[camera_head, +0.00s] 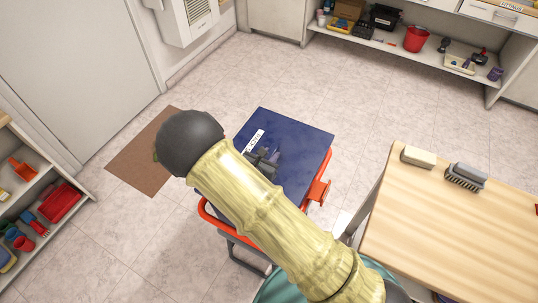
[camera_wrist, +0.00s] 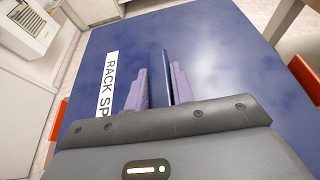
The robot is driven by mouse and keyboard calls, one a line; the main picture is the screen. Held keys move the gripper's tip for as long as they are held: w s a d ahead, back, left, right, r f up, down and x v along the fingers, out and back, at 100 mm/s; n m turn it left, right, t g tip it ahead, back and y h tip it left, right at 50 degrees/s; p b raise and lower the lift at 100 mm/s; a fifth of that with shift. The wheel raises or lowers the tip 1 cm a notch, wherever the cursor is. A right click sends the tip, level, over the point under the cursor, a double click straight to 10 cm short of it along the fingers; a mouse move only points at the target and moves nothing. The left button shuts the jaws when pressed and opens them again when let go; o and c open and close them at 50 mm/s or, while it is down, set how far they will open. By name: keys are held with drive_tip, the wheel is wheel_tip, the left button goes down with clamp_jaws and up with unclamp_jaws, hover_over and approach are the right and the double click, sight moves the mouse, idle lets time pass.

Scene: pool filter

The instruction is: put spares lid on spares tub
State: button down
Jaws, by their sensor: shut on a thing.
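The lid is a flat dark blue panel (camera_head: 300,133) with a white label strip; it also shows in the wrist view (camera_wrist: 225,60), where the label begins "RACK SP". My gripper (camera_head: 264,160) is over the lid's middle. In the wrist view its purple fingers (camera_wrist: 158,85) are shut on a thin blue upright fin of the lid. Below the lid, an orange side piece (camera_head: 320,186) at the right and an orange rim at the lower left show, likely of the tub. The lid and my arm hide most of what is under it. I cannot tell whether the lid touches the tub.
A wooden table (camera_head: 450,225) with a cream block (camera_head: 418,157) and a grey brush (camera_head: 466,177) stands at the right. A brown mat (camera_head: 128,165) lies on the floor at the left. Shelves (camera_head: 35,215) stand at the far left. Open floor lies beyond the lid.

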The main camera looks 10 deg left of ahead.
drive_tip(key=shift+f+b, duration=0.3)
drive_tip(key=shift+f, duration=0.1)
idle(0.3)
drive_tip(key=c, duration=1.1)
unclamp_jaws()
drive_tip(key=shift+s, duration=0.1)
drive_tip(key=v, duration=1.7)
drive_tip(key=shift+s+a+b, duration=0.1)
drive_tip(key=shift+s+b, duration=0.1)
drive_tip(key=shift+b, duration=0.2)
drive_tip(key=shift+w, duration=0.1)
